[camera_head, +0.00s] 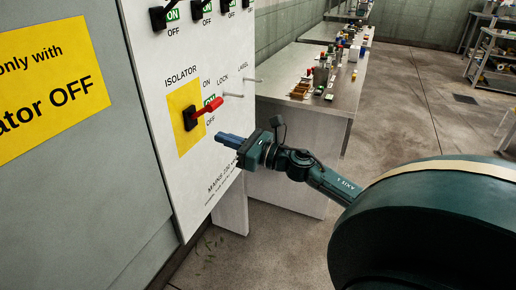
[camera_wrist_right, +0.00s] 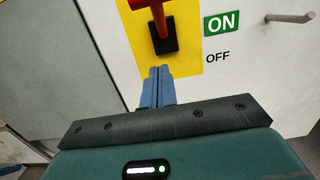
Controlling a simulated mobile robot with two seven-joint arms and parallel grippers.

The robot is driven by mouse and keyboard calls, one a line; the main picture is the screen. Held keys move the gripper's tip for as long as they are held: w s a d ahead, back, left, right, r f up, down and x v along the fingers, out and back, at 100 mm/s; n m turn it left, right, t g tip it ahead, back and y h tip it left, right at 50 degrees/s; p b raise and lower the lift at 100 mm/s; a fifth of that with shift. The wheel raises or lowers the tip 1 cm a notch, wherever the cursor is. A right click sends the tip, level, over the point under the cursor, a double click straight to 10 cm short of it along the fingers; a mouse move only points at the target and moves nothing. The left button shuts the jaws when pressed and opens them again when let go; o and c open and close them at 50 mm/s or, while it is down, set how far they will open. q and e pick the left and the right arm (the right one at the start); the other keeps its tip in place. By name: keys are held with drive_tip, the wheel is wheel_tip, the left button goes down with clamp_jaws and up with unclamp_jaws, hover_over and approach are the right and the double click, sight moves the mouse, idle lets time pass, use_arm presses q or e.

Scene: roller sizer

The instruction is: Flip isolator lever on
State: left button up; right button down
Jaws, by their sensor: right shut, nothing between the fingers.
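The isolator lever has a red handle (camera_head: 208,107) on a black base (camera_head: 189,118), mounted on a yellow plate (camera_head: 187,143) of the white panel. The handle sticks out from the panel and slants up to the right, its tip over the green ON label; OFF is below. In the right wrist view the red handle (camera_wrist_right: 157,16) is at the top, partly cut off, above the black base (camera_wrist_right: 163,38). My right gripper (camera_head: 219,137) is shut and empty, with blue fingers (camera_wrist_right: 159,72) just below the lever, apart from the handle. My left gripper is out of view.
Several black switches (camera_head: 163,17) line the panel's top. Metal hooks (camera_head: 252,80) stick out right of the lever. A bench (camera_head: 318,105) with small parts stands behind the panel's right edge. Open floor (camera_head: 415,100) lies to the right.

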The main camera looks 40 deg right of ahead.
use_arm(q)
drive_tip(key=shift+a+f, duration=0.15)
use_arm(e)
drive_tip(key=s+d+r, duration=0.3)
drive_tip(key=s, duration=0.5)
drive_tip(key=shift+s+d+r, duration=0.25)
drive_tip(key=shift+d+r, duration=0.05)
drive_tip(key=s+a+f+m+h+p, duration=0.25)
drive_tip(key=f+m, duration=0.35)
drive_tip(key=m, duration=0.4)
drive_tip(key=s+a+f+m+h+p, duration=0.1)
drive_tip(key=a+f+m+h, duration=0.25)
drive_tip(key=f+m, duration=0.55)
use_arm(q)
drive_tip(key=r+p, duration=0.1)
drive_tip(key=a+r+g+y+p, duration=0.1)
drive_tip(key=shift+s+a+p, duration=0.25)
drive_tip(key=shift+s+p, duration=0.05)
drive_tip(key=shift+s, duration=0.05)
use_arm(e)
drive_tip(key=s+a+f+m+g+y, duration=0.1)
drive_tip(key=s+a+f+m+g, duration=0.2)
drive_tip(key=a+m, duration=0.6)
drive_tip(key=s+a+f+m+g, duration=0.4)
drive_tip(key=s+a+m, duration=0.3)
drive_tip(key=a+m, duration=0.2)
drive_tip(key=shift+a+f+m+y, duration=0.3)
drive_tip(key=shift+a+f+y, duration=0.1)
drive_tip(key=shift+a+f, duration=0.35)
